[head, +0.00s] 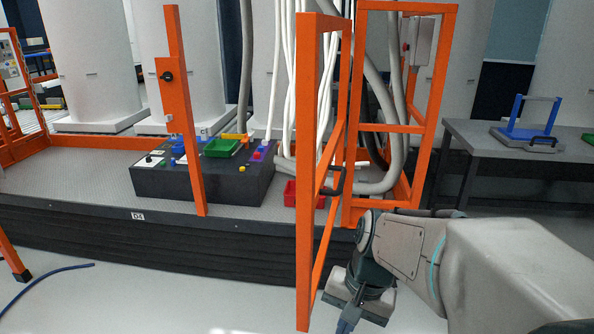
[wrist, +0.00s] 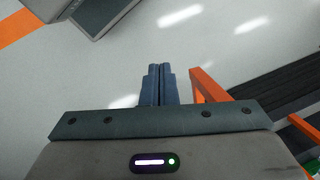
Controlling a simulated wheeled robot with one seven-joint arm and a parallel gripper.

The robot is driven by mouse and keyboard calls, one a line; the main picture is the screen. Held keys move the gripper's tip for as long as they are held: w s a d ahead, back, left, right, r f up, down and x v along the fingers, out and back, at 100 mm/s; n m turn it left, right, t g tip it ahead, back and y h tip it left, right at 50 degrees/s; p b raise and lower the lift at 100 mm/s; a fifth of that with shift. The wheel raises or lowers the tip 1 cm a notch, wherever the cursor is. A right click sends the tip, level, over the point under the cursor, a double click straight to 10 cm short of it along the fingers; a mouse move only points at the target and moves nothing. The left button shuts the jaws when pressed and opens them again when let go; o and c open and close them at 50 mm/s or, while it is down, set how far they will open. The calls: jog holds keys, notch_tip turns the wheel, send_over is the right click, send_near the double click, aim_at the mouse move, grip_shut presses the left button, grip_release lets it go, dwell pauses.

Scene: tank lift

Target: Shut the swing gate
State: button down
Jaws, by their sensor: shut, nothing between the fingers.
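The orange swing gate (head: 305,200) stands open in the head view, its free upright swung out over the floor towards me. Its far side is by the orange frame at the platform edge. An orange post with a black latch part (head: 167,76) stands to the left, across the open gap. My gripper (head: 347,320) is low, just right of the gate's free upright, shut and empty. In the wrist view my shut fingers (wrist: 158,84) point over bare floor, with an orange gate bar (wrist: 208,86) to their right; contact cannot be told.
The dark platform (head: 100,225) carries a black box with bins (head: 205,180). Pale hoses (head: 290,90) hang behind the gate. A grey table (head: 500,150) with a blue-handled item stands right. A blue hose (head: 45,285) lies on the floor left; the floor between is clear.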

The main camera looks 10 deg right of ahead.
jog(key=w+d+r+m+t+y+p, duration=0.1)
jog(key=w+d+r+m+y+p, duration=0.15)
jog(key=r+m+p, duration=0.45)
jog(key=w+d+r+m+t+y+p, duration=0.1)
jog(key=w+d+r+m+y+p, duration=0.25)
jog(key=r, duration=0.55)
jog(key=w+d+r+m+t+p, duration=0.2)
jog(key=d+r+m+p, duration=0.2)
jog(key=r+m+p, duration=0.35)
jog(key=n, duration=0.2)
send_near(313, 214)
jog(key=x, duration=0.5)
jog(key=shift+d+f, duration=0.35)
jog(key=shift+f, duration=0.1)
jog(key=shift+w+a, duration=0.35)
jog(key=shift+a, duration=0.2)
